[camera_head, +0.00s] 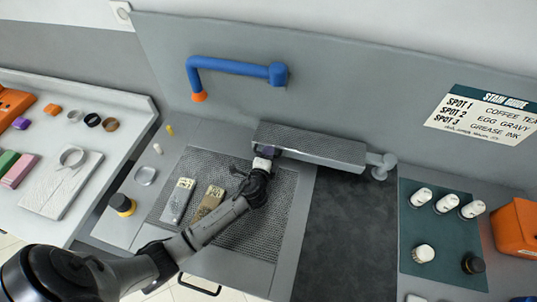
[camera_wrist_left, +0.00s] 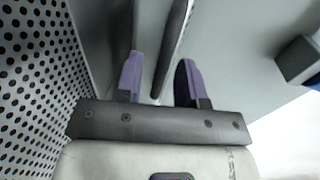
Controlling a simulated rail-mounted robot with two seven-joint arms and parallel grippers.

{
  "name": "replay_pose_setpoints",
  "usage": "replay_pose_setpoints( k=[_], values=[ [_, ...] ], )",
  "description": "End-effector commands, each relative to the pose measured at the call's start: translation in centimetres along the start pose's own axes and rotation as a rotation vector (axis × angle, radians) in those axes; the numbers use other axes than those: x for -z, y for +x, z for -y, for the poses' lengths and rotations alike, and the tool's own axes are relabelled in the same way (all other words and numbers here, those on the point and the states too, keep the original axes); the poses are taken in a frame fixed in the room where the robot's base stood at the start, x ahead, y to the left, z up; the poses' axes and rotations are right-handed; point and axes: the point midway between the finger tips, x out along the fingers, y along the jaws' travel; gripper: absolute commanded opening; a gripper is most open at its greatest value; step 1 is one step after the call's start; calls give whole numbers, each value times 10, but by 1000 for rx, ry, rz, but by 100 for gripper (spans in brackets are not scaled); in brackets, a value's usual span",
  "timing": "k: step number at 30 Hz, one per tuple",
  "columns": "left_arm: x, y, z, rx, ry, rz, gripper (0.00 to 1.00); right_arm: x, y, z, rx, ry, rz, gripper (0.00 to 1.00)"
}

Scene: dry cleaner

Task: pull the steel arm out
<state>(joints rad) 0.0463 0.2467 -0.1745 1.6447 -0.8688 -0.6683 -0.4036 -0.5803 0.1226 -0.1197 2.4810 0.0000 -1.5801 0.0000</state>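The steel arm (camera_head: 318,148) is a long grey box with a perforated top, lying along the back panel. Its right end meets a round pivot post (camera_head: 380,165). My left gripper (camera_head: 266,153) is at the arm's left end, partly covering its front face. In the left wrist view, my purple fingertips (camera_wrist_left: 160,78) are apart, on either side of a thin dark bar (camera_wrist_left: 174,45). Gaps show between the bar and both fingers. A perforated surface (camera_wrist_left: 35,75) fills the left of that view. My right gripper is not in view.
A blue pipe arm (camera_head: 235,67) with an orange nozzle is mounted above. Below are a mesh board (camera_head: 250,235) with a brush (camera_head: 207,203) and a grey block (camera_head: 178,200). The dark counter (camera_head: 345,240) is bare. White bottles (camera_head: 446,203) stand on a green mat at right.

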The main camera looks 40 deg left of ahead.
Motion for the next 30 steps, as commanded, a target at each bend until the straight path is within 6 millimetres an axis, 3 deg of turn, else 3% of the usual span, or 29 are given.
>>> replay_pose_setpoints(
  k=[12,23,30],
  values=[
    [0,5,0,0,0,0,36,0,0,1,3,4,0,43],
    [0,4,0,-1,0,0,1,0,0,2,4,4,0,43],
    [0,4,0,-1,0,0,0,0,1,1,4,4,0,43]
  ],
)
